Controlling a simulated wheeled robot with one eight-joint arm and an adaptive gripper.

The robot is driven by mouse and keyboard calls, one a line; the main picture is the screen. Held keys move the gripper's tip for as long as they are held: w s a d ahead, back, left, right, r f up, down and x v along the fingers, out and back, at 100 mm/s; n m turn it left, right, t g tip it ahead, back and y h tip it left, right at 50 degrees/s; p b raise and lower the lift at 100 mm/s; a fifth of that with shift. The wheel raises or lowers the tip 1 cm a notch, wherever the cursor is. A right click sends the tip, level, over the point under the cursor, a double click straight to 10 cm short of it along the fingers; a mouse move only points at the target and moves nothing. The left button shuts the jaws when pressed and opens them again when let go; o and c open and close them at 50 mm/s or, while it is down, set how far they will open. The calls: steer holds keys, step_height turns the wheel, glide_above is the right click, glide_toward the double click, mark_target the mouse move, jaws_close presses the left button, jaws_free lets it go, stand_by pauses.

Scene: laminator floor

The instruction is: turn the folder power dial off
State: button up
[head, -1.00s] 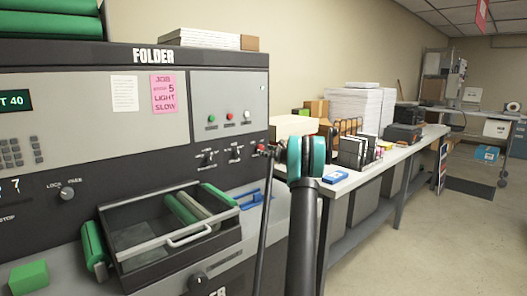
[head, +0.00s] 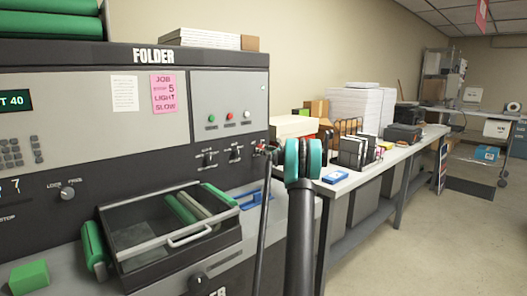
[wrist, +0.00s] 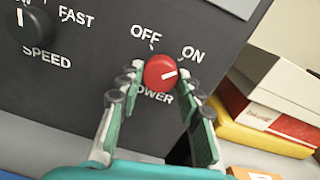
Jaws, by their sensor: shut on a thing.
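The folder power dial (wrist: 157,70) is a round red knob on the folder's dark panel, seen close up in the wrist view. Its white mark points right and slightly up, on the side of the ON label (wrist: 193,54). The OFF label (wrist: 146,32) is printed above the knob. My gripper (wrist: 162,84) is shut on the dial, one finger on each side of it. In the head view, my wrist and arm partly hide this spot at the right end of the folder (head: 180,120).
The speed dial (wrist: 36,25) is to the left on the same panel. Right of the folder stands a long table (head: 375,168) with paper stacks (head: 355,108), boxes and a file rack. An open tray (head: 150,247) sits on the folder's front.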

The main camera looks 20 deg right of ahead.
steer(key=shift+n, duration=0.4)
steer(key=shift+n+h, duration=0.4)
steer(key=shift+n, duration=7.9)
steer(key=o, duration=1.2)
steer(key=shift+r, duration=0.1)
steer(key=shift+c, duration=0.2)
steer(key=v, duration=1.2)
